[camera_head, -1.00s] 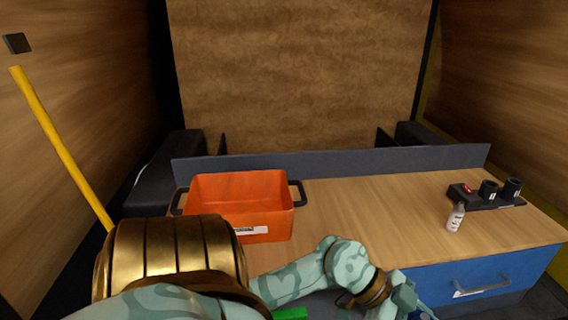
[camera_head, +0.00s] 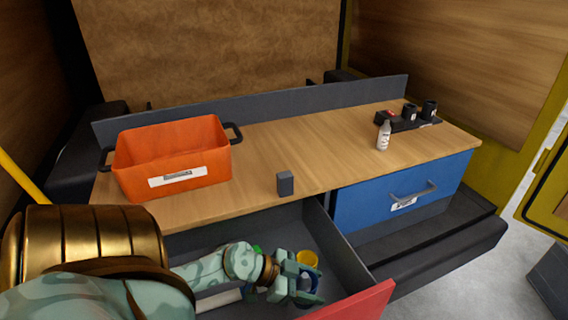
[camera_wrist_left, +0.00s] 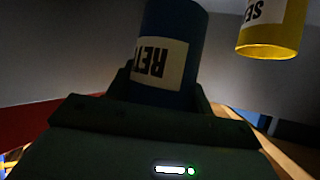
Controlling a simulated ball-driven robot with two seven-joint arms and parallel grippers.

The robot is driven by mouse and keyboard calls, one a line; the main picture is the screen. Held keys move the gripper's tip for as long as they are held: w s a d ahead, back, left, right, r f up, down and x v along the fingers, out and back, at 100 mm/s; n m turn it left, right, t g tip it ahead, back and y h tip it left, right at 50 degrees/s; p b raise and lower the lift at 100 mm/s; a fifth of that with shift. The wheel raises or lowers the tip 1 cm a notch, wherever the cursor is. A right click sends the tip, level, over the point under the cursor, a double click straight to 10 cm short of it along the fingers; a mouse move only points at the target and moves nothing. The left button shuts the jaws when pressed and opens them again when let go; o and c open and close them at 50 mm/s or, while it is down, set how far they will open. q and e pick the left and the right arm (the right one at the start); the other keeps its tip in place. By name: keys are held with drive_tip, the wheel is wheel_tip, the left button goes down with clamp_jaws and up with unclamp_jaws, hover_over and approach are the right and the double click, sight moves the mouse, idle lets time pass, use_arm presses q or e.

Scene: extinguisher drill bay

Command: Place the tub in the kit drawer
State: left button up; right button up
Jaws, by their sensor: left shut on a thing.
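My left gripper (camera_head: 292,281) is shut on a blue cylindrical tub (camera_wrist_left: 170,58) with a white label, partly readable. In the head view the gripper is low, over or inside an open grey drawer (camera_head: 338,247) with a red front (camera_head: 352,302). I cannot tell whether the tub touches the drawer floor. A yellow cylindrical tub (camera_head: 307,259) is just behind the gripper; it also shows at the upper right of the left wrist view (camera_wrist_left: 272,30). My right gripper is not in view.
On the counter (camera_head: 262,160) are an orange bin (camera_head: 175,160), a small dark block (camera_head: 285,183), a white bottle (camera_head: 383,135) and a black holder (camera_head: 405,122). A blue drawer (camera_head: 400,195) is shut at right.

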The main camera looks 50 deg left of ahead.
use_arm(q)
drive_tip(key=f+b, duration=0.1)
drive_tip(key=f, duration=0.1)
drive_tip(key=f+b, duration=0.1)
drive_tip(key=f, duration=0.1)
drive_tip(key=shift+s+a+f, duration=0.2)
drive_tip(key=shift+f, duration=0.05)
wheel_tip(320, 180, down, 3)
drive_tip(key=shift+s+d+f+b, duration=0.15)
drive_tip(key=shift+f+b, duration=0.05)
drive_tip(key=shift+b, duration=0.95)
drive_tip(key=shift+r, duration=0.1)
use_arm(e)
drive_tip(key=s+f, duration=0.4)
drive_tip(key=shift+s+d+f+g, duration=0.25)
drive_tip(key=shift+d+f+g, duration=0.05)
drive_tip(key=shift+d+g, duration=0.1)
use_arm(q)
drive_tip(key=o, duration=1.1)
drive_tip(key=shift+c, duration=0.2)
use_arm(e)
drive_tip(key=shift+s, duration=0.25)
